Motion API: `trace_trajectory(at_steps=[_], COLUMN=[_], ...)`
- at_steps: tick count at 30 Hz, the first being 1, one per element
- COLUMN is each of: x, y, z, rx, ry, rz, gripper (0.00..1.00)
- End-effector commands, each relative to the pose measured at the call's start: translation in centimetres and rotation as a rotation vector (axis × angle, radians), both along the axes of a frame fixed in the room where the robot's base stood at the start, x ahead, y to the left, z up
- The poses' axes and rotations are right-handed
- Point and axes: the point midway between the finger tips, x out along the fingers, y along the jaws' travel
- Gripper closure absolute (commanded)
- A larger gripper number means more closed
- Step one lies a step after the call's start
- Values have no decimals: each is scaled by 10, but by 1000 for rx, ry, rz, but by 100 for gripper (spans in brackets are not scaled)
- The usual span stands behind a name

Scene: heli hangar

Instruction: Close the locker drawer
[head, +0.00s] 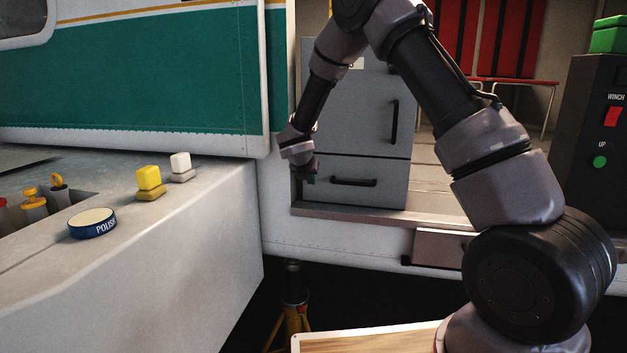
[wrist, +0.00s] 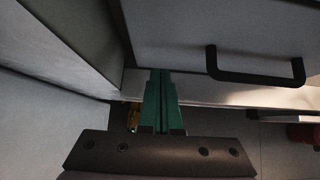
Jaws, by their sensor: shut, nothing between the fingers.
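The grey locker (head: 350,120) stands in the doorway in the head view, with an upper door and a low drawer (head: 390,190) beneath it. The drawer front (wrist: 240,25) fills the upper right of the wrist view, with its black bar handle (wrist: 255,76); the handle also shows in the head view (head: 354,182). How far the drawer stands out, if at all, I cannot tell. My gripper (head: 312,179) is at the drawer's left end, left of the handle. Its green fingers (wrist: 160,74) are together and empty, with tips by the lower left of the drawer front; contact is unclear.
A pale sill (head: 380,215) runs below the locker. On the left, a grey counter (head: 200,230) holds a blue polish tin (head: 92,223), a yellow block (head: 149,178) and a white block (head: 180,162). A dark winch control box (head: 590,130) stands at the right.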

Motion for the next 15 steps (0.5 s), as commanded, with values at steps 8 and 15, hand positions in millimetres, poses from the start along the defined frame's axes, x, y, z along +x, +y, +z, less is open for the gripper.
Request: trace_trajectory(at_steps=[8, 15], x=[-37, -63], y=[13, 22], z=[37, 63], rx=[2, 1], ry=[1, 2], rz=[0, 0], gripper=[100, 100])
